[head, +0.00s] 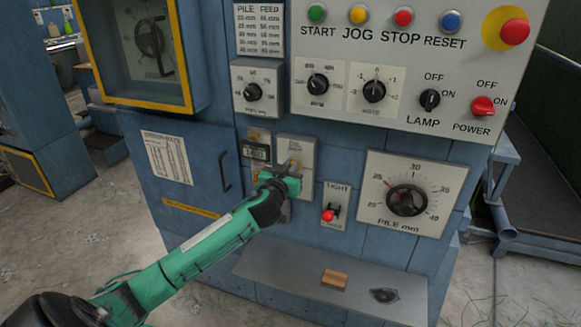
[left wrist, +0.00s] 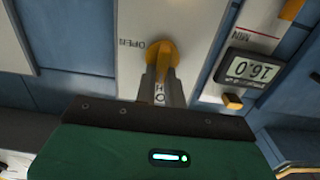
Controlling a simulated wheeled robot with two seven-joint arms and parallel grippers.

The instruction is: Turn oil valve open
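The oil valve is a yellow-orange lever (left wrist: 161,54) on a pale plate (head: 296,152) on the blue machine front. In the left wrist view its round hub sits next to the upside-down word OPEN, and its handle runs down between my fingers. My left gripper (left wrist: 164,88) has its two grey fingers close together on either side of the handle, seemingly touching it. In the head view my left gripper (head: 290,172) reaches the plate from the lower left and hides its lower part. My right gripper is not in view.
A small digital display (head: 256,151) with a yellow-marked gauge sits just left of the valve plate. A red-tipped toggle switch (head: 329,215) and a large pile dial (head: 406,200) are to the right. A grey ledge (head: 300,275) juts out below.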

